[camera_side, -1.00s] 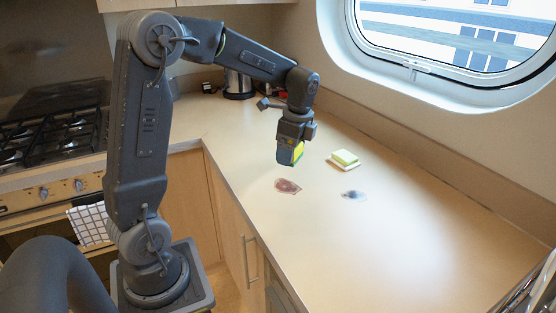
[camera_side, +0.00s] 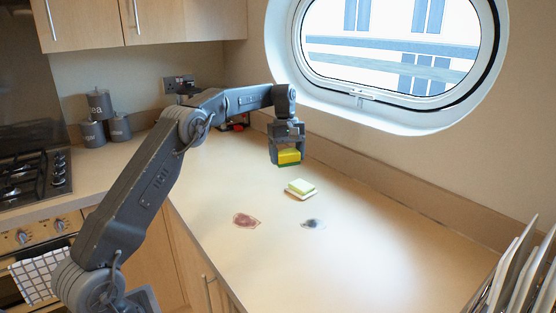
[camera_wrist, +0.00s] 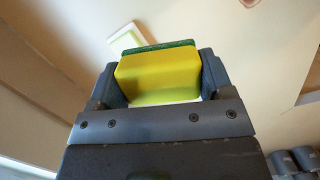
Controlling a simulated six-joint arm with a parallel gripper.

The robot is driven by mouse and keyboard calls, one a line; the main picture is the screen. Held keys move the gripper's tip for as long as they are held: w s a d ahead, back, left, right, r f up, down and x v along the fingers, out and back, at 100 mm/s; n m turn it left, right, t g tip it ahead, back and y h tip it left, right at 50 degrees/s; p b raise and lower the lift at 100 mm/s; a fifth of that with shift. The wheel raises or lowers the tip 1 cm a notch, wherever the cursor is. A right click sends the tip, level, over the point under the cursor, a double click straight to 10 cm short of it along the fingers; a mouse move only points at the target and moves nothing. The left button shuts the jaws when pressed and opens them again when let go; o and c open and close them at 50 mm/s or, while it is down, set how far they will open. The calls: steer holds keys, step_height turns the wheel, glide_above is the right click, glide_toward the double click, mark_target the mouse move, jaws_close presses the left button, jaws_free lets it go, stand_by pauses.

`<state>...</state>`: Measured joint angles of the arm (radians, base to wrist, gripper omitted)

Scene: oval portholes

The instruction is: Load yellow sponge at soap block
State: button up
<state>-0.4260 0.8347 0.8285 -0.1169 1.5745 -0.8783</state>
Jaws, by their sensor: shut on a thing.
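My gripper (camera_side: 288,158) is shut on the yellow sponge (camera_side: 289,157), which has a green scouring side, and holds it above the counter. In the wrist view the sponge (camera_wrist: 160,78) sits between both fingers. The soap block (camera_side: 300,186) is pale green and lies on a white dish (camera_side: 303,195) on the counter, just below and slightly right of the sponge in the side view. The wrist view shows part of the soap block and dish (camera_wrist: 125,38) beyond the sponge, partly hidden by it.
A reddish-brown stain (camera_side: 246,220) and a dark bluish stain (camera_side: 313,224) mark the counter (camera_side: 350,265) in front of the soap. Plates (camera_side: 515,265) stand in a rack at the right edge. Canisters (camera_side: 101,115) stand near the hob (camera_side: 35,178). The counter's front is mostly clear.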

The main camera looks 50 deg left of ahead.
mark_target(302, 184)
steer(key=w+f+n, duration=0.1)
steer(key=w+n, duration=0.1)
steer(key=n, duration=0.5)
steer(key=w+a+f+n+t+y, duration=0.1)
steer(key=w+n, duration=0.2)
steer(key=n, duration=0.4)
steer(key=w+a+f+n+t, duration=0.1)
steer(key=w+n, duration=0.2)
steer(key=n, duration=0.4)
steer(key=shift+a+f+y, duration=0.1)
steer(key=shift+f+y, duration=0.3)
steer(key=shift+n, duration=0.3)
steer(key=shift+f, duration=3)
steer(key=shift+s+f, duration=0.1)
steer(key=shift+f, duration=0.65)
steer(key=shift+r, duration=3.65)
